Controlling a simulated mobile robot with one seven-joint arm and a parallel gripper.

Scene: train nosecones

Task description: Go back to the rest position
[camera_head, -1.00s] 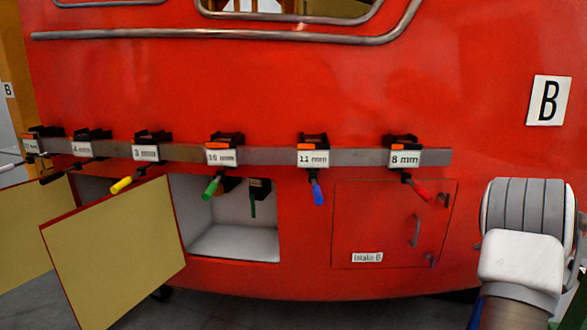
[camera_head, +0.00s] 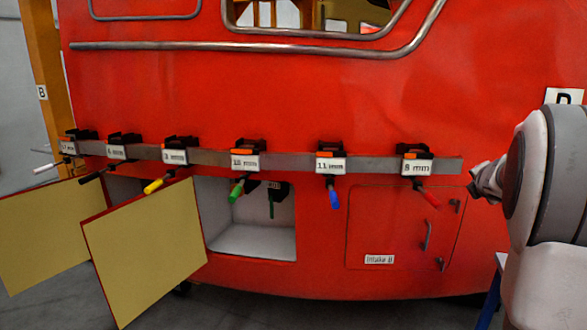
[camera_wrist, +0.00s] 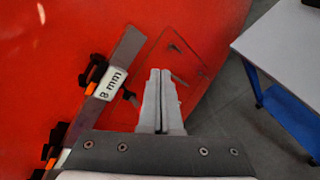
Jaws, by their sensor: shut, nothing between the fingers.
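My gripper (camera_wrist: 160,75) shows in the wrist view with its two grey fingers together and nothing between them. It points toward the red train nosecone (camera_wrist: 60,40), over the closed hatch and beside the 8 mm label.
A metal rail (camera_head: 380,165) carries several labelled clamps with coloured handles. A closed hatch, Intake B (camera_head: 390,220), is below the 8 mm clamp (camera_head: 417,167). Two yellowish doors stand open, the nearer one (camera_head: 145,250) beside an open compartment (camera_head: 250,240). A white-topped table (camera_wrist: 290,40) with blue legs is at right.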

